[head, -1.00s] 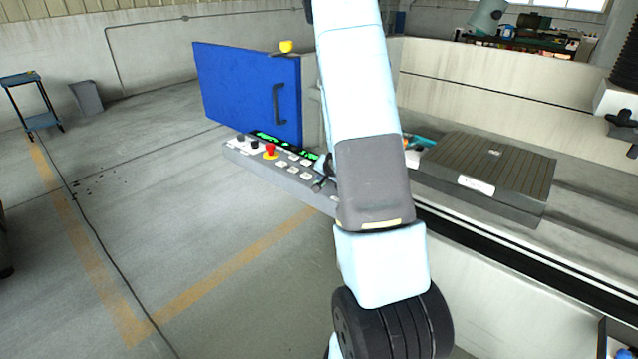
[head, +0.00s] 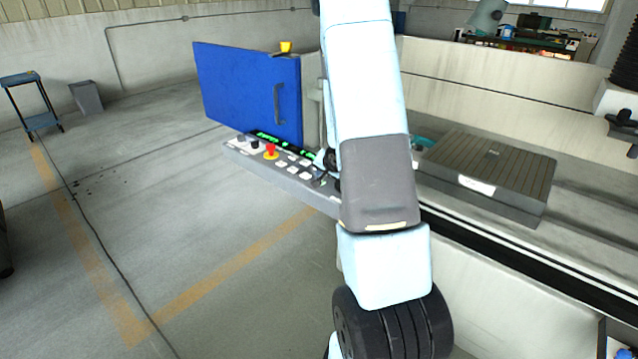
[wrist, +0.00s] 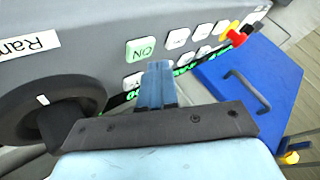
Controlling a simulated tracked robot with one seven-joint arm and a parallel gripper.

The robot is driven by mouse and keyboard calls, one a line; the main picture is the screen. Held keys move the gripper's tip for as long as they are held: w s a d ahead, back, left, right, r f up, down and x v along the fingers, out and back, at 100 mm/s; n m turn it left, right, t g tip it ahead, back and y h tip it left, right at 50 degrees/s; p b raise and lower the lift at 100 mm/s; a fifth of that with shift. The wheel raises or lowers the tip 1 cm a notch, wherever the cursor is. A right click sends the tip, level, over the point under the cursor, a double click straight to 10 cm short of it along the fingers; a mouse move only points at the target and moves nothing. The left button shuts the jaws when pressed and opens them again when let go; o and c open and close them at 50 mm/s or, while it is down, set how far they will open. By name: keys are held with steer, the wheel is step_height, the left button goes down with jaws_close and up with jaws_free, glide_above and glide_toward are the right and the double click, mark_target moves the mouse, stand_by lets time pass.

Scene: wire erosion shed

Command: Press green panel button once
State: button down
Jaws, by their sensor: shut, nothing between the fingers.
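In the wrist view, the green button (wrist: 141,50), marked ON, is a pale green square on the grey control panel (wrist: 95,32). My gripper (wrist: 158,66) is shut and empty. Its blue fingertips appear just below and right of the button, which is fully visible; I cannot tell whether they touch the panel. In the head view, the panel (head: 290,180) runs beside the blue door, and my arm hides its right end. I cannot make out the green button there.
A red emergency stop (head: 270,150) on a yellow base and several white keys share the panel. A black handwheel (wrist: 50,105) is left of my fingers in the wrist view. A blue door (head: 250,90) with a dark handle stands behind the panel. Open floor lies left.

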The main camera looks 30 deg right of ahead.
steer(key=shift+r, duration=2.5)
